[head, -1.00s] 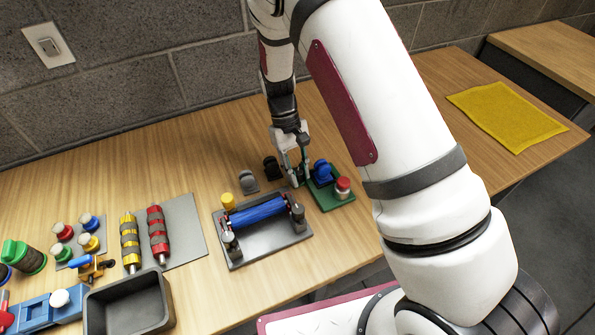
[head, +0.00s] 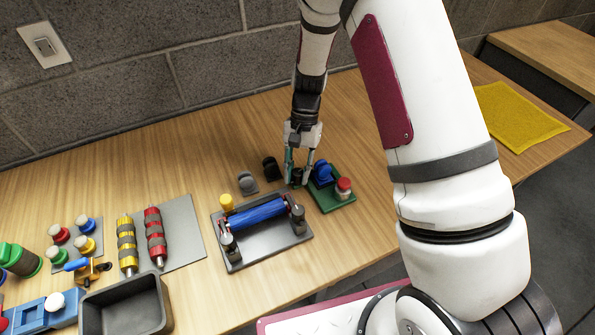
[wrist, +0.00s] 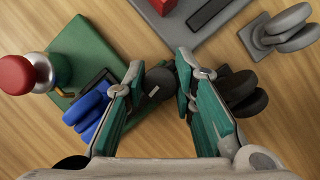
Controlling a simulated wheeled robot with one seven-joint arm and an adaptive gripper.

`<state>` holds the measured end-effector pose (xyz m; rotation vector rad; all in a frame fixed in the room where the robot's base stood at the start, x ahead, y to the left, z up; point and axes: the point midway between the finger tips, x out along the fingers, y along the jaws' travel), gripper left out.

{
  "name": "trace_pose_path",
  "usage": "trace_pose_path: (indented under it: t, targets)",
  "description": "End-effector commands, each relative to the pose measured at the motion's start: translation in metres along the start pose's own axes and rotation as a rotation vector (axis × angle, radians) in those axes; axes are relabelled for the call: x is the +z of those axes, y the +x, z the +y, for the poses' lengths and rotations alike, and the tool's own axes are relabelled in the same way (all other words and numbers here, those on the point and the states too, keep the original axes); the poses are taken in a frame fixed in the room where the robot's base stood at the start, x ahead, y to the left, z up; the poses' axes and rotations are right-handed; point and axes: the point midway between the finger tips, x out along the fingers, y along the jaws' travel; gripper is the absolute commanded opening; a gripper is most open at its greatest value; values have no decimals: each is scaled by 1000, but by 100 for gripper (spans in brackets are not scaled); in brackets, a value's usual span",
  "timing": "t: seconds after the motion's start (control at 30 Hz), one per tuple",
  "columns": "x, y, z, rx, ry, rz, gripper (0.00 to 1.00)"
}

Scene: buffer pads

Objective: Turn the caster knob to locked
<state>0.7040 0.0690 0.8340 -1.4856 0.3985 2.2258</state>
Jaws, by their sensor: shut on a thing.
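A green plate (head: 335,203) bears a blue caster (head: 322,172) and a red-topped knob (head: 344,185). A dark round knob (wrist: 160,82) with a small pale mark lies at the plate's edge. My gripper (head: 298,180) points down at the plate's left side, and its teal fingers stand on either side of the dark knob. In the wrist view my gripper (wrist: 160,88) is shut on that knob. The blue caster (wrist: 88,108) is just beside one finger. The knob's lower part is hidden, and I cannot read its lock position.
A black caster (head: 270,167) and a grey caster (head: 247,181) stand close to the left of my gripper. A grey tray (head: 238,258) with a blue roller is in front. Rollers, several knobs and a dark bin (head: 125,303) lie farther left. Table behind is clear.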

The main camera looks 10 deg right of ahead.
Motion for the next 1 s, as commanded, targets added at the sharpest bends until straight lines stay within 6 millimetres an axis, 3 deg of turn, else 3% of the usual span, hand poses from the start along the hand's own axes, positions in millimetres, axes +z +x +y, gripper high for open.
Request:
trace_pose_path:
  t: [0.73,0.77,0.83,1.0]
  targets:
    - [-3,1,1,-30,75,7,0]
    - [-3,1,1,-30,75,7,27]
    - [-3,1,1,-30,75,8,42]
    - [-2,1,1,-30,74,6,44]
